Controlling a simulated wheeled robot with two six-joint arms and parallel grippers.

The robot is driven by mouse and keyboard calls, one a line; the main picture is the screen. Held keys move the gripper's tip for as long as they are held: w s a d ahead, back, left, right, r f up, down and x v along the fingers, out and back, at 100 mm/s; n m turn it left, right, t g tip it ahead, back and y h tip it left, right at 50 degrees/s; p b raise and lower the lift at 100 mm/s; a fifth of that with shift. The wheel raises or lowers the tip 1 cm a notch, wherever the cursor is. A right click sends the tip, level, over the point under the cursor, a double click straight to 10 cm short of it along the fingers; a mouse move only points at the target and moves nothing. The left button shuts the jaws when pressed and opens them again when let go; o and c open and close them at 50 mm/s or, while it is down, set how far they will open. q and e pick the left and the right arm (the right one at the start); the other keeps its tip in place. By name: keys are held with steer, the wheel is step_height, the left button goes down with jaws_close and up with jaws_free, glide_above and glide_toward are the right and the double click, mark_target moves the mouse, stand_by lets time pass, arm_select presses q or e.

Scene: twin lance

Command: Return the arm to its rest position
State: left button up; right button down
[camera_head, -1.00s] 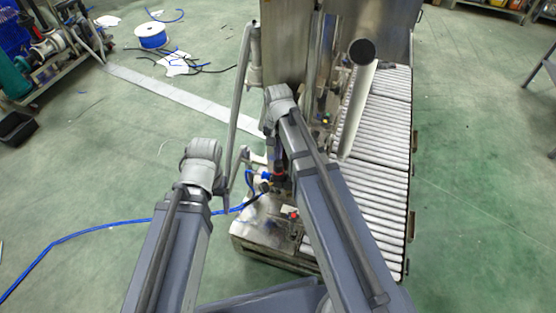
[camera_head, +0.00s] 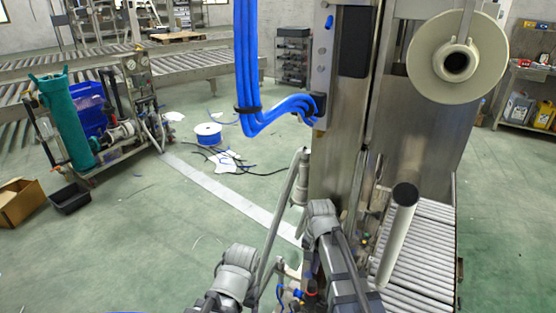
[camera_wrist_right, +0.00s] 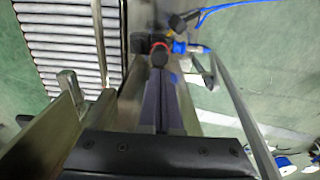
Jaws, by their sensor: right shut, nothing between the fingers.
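My right gripper (camera_wrist_right: 161,88) shows in the right wrist view as two dark fingers close together, shut and empty. It points towards a black knob with a red ring (camera_wrist_right: 159,46) on the machine; whether they touch I cannot tell. In the head view, my right arm (camera_head: 325,225) reaches in from the bottom, in front of the steel machine (camera_head: 335,165), and mostly hides its gripper. My left arm (camera_head: 236,268) shows only its bent grey joint at the bottom; its gripper is out of view.
A roller conveyor (camera_head: 425,245) with a slanted tube (camera_head: 394,240) stands right of my right arm. A grey bent pipe (camera_head: 278,220) rises close to both arms. Blue hoses (camera_head: 248,75) hang ahead. Open green floor (camera_head: 140,245) lies left, with a blue cable spool (camera_head: 208,134) farther back.

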steer(key=s+a+n+h, duration=0.1)
steer(key=s+a+n, duration=0.9)
steer(key=s, duration=0.4)
step_height(320, 180, up, 16)
steer(key=p, duration=1.5)
steer(key=shift+a+p, duration=0.15)
steer(key=shift+p, duration=0.2)
steer(key=shift+s+f, duration=0.1)
